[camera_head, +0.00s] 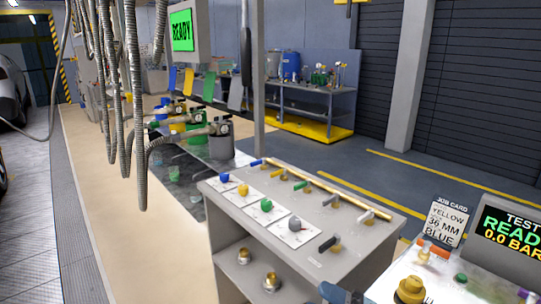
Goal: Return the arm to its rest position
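Neither of my grippers can be made out in the head view. A small dark blue-grey part pokes in at the bottom edge, right of centre; I cannot tell what it is. A grey cart (350,245) stands in the middle, with blue, yellow, green and grey knobbed fittings on white plates and a row of coloured-handled pieces along a brass bar. A job card (446,222) reads yellow, 36 mm, blue. A test display (507,235) reads READY, 0.0 BAR.
Grey hoses (112,90) hang at left, near several filling nozzles on a dark bench behind the cart. A hanging screen (182,30) reads READY. A light bench at bottom right carries a yellow cap (410,290). A back workbench (308,92) holds bottles. Floor between is clear.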

